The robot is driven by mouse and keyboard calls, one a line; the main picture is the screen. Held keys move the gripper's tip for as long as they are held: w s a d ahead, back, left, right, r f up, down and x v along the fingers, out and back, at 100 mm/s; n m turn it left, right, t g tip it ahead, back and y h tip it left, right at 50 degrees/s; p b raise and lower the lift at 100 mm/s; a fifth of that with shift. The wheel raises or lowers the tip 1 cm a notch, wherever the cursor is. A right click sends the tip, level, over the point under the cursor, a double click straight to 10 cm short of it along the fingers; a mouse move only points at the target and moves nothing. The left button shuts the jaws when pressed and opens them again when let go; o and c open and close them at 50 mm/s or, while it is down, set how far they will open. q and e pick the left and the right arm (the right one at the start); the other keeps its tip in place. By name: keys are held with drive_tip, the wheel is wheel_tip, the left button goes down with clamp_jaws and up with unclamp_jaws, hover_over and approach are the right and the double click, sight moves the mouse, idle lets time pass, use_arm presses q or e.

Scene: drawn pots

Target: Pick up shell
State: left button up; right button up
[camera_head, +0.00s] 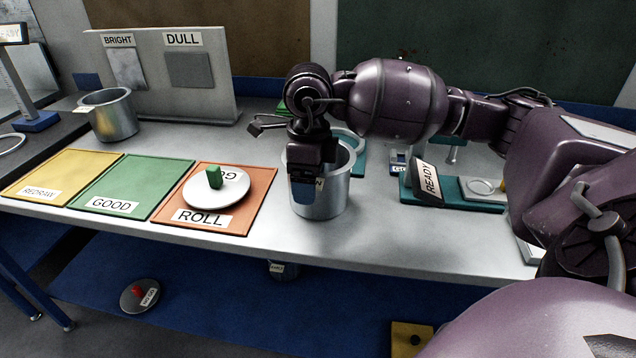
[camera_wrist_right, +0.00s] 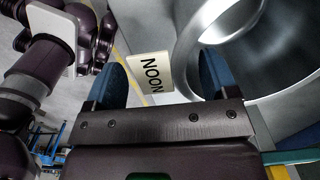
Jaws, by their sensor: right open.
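The likely shell is an open-topped steel pot (camera_head: 334,190) on the bench, mostly behind my right gripper in the head view. It also fills the right side of the right wrist view (camera_wrist_right: 216,24), where its rim and hollow inside show. A pale tag (camera_wrist_right: 151,75) reading NOON stands out beside its wall. My right gripper (camera_head: 304,193) points down in front of the pot's near left side. In the right wrist view its blue fingers (camera_wrist_right: 160,84) are apart, with the tag between their tips. I cannot tell whether they touch it. My left gripper is not in view.
Left of the pot lies an orange ROLL mat (camera_head: 250,222) with a white, green-knobbed lid (camera_head: 230,192). Green GOOD (camera_head: 150,180) and yellow REDRAW (camera_head: 75,165) mats follow. Another steel pot (camera_head: 112,120) stands at back left. A READY sign (camera_head: 429,181) is close on the right.

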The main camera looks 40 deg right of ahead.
wheel_tip(320, 180, down, 3)
drive_tip(key=shift+r, duration=0.2)
drive_tip(key=c, duration=1)
drive_tip(key=shift+r, duration=0.1)
